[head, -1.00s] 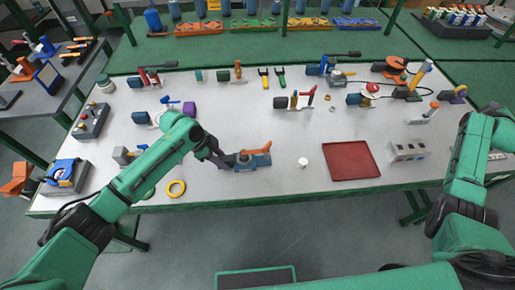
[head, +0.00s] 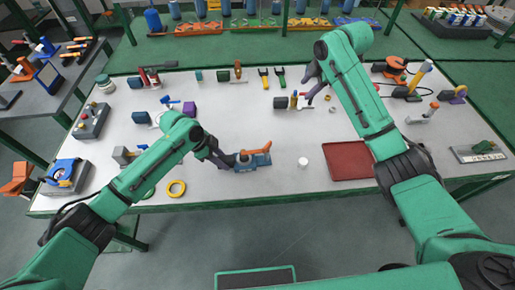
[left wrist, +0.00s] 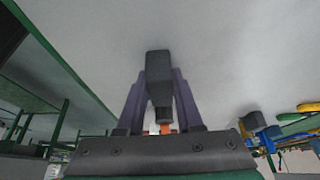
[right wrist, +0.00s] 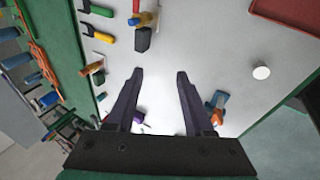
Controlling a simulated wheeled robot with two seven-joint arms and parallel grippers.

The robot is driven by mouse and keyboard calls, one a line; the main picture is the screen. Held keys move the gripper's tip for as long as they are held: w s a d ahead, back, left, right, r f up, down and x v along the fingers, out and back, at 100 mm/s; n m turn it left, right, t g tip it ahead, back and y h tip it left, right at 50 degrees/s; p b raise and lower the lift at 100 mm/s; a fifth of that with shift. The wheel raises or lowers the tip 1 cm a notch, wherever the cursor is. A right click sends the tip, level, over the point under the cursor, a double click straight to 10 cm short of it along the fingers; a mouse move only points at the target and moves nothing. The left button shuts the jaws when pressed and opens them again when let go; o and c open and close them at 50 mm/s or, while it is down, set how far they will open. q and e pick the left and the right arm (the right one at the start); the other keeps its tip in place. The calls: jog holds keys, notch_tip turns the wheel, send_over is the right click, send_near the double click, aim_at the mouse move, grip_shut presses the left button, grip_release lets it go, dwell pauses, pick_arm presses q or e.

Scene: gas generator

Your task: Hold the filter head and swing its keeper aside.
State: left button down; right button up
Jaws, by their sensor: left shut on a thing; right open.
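A blue fixture (head: 262,161) with an orange lever (head: 256,151) lies near the front middle of the table. My left gripper (head: 232,160) is at its left end. In the left wrist view its purple fingers are shut on a dark grey block (left wrist: 158,75), which seems to be the filter head; a bit of orange (left wrist: 165,128) shows below it. I cannot tell which part is the keeper. My right gripper (head: 311,87) is open and empty above the table's back middle. The fixture also shows in the right wrist view (right wrist: 218,99), right of the open fingers (right wrist: 159,75).
A white cylinder (head: 303,162) and a red tray (head: 343,161) are right of the fixture. A valve assembly (head: 281,102) stands close to my right gripper. Clear table lies behind the fixture.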

jog(key=s+a+f+n+g, duration=0.1)
jog(key=s+a+n+g, duration=0.25)
jog(key=s+a, duration=0.4)
pick_arm(q)
jog(key=shift+a, duration=0.1)
pick_arm(e)
jog(key=n+g+h, duration=0.1)
jog(key=n+h, duration=0.1)
jog(key=n, duration=0.3)
send_over(267, 144)
jog(key=shift+f, duration=0.7)
jog(key=shift+s+f, duration=0.2)
jog(key=shift+f, duration=0.05)
notch_tip(267, 144, down, 9)
jog(key=shift+r, duration=0.2)
grip_shut()
jog(key=shift+w+m, duration=0.1)
jog(key=shift+m, duration=0.15)
